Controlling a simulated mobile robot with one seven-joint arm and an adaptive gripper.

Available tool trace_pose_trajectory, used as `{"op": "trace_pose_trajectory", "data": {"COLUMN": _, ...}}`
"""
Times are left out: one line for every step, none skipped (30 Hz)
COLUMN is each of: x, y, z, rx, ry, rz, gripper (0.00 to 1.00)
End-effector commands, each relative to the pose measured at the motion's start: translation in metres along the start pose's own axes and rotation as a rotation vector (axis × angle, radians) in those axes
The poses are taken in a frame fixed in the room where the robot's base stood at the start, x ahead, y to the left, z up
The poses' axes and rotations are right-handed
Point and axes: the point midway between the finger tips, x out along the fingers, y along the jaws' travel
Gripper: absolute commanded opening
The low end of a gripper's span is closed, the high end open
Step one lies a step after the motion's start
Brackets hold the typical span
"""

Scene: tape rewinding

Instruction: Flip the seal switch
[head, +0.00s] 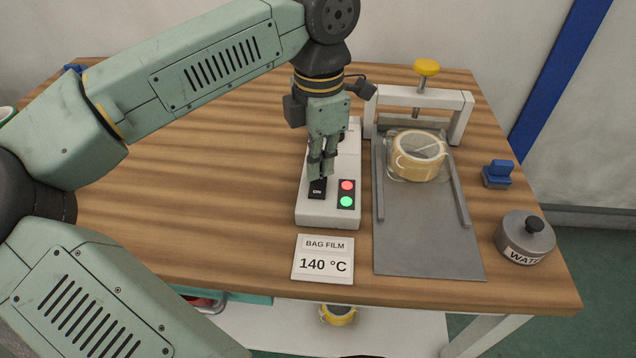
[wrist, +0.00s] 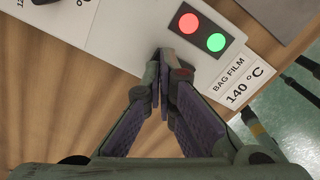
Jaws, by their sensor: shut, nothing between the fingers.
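The white control box (head: 328,213) stands on the table with a black switch (head: 317,189) marked ON at its front left. A red light (head: 347,186) and a green light (head: 346,202) sit right of the switch; they also show in the wrist view as red (wrist: 189,23) and green (wrist: 216,42). My gripper (head: 323,174) points down over the box, shut and empty, with its fingertips at the switch's upper edge. I cannot tell whether they touch it. In the wrist view my closed fingertips (wrist: 164,60) hide the switch.
A grey plate with a white press frame (head: 419,96) and yellow knob (head: 426,68) stands right of the box, holding a bagged tape roll (head: 419,157). A card reading BAG FILM 140 °C (head: 323,262) lies in front. A blue block (head: 497,175) and grey weight (head: 525,240) stand farther right.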

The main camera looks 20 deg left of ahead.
Motion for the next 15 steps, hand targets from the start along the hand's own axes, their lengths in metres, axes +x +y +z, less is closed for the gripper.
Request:
{"op": "trace_pose_trajectory", "data": {"x": 0.0016, "y": 0.0000, "z": 0.0000, "rx": 0.000, "ry": 0.000, "rz": 0.000, "gripper": 0.00}}
{"op": "trace_pose_trajectory", "data": {"x": 0.0021, "y": 0.0000, "z": 0.0000, "rx": 0.000, "ry": 0.000, "rz": 0.000, "gripper": 0.00}}
{"op": "trace_pose_trajectory", "data": {"x": 0.0027, "y": 0.0000, "z": 0.0000, "rx": 0.000, "ry": 0.000, "rz": 0.000, "gripper": 0.00}}
{"op": "trace_pose_trajectory", "data": {"x": 0.0031, "y": 0.0000, "z": 0.0000, "rx": 0.000, "ry": 0.000, "rz": 0.000, "gripper": 0.00}}
{"op": "trace_pose_trajectory", "data": {"x": 0.0036, "y": 0.0000, "z": 0.0000, "rx": 0.000, "ry": 0.000, "rz": 0.000, "gripper": 0.00}}
{"op": "trace_pose_trajectory", "data": {"x": 0.0042, "y": 0.0000, "z": 0.0000, "rx": 0.000, "ry": 0.000, "rz": 0.000, "gripper": 0.00}}
{"op": "trace_pose_trajectory", "data": {"x": 0.0047, "y": 0.0000, "z": 0.0000, "rx": 0.000, "ry": 0.000, "rz": 0.000, "gripper": 0.00}}
{"op": "trace_pose_trajectory", "data": {"x": 0.0051, "y": 0.0000, "z": 0.0000, "rx": 0.000, "ry": 0.000, "rz": 0.000, "gripper": 0.00}}
{"op": "trace_pose_trajectory", "data": {"x": 0.0057, "y": 0.0000, "z": 0.0000, "rx": 0.000, "ry": 0.000, "rz": 0.000, "gripper": 0.00}}
{"op": "trace_pose_trajectory", "data": {"x": 0.0062, "y": 0.0000, "z": 0.0000, "rx": 0.000, "ry": 0.000, "rz": 0.000, "gripper": 0.00}}
{"op": "trace_pose_trajectory", "data": {"x": 0.0066, "y": 0.0000, "z": 0.0000, "rx": 0.000, "ry": 0.000, "rz": 0.000, "gripper": 0.00}}
{"op": "trace_pose_trajectory", "data": {"x": 0.0072, "y": 0.0000, "z": 0.0000, "rx": 0.000, "ry": 0.000, "rz": 0.000, "gripper": 0.00}}
{"op": "trace_pose_trajectory", "data": {"x": 0.0076, "y": 0.0000, "z": 0.0000, "rx": 0.000, "ry": 0.000, "rz": 0.000, "gripper": 0.00}}
{"op": "trace_pose_trajectory", "data": {"x": 0.0081, "y": 0.0000, "z": 0.0000, "rx": 0.000, "ry": 0.000, "rz": 0.000, "gripper": 0.00}}
{"op": "trace_pose_trajectory", "data": {"x": 0.0087, "y": 0.0000, "z": 0.0000, "rx": 0.000, "ry": 0.000, "rz": 0.000, "gripper": 0.00}}
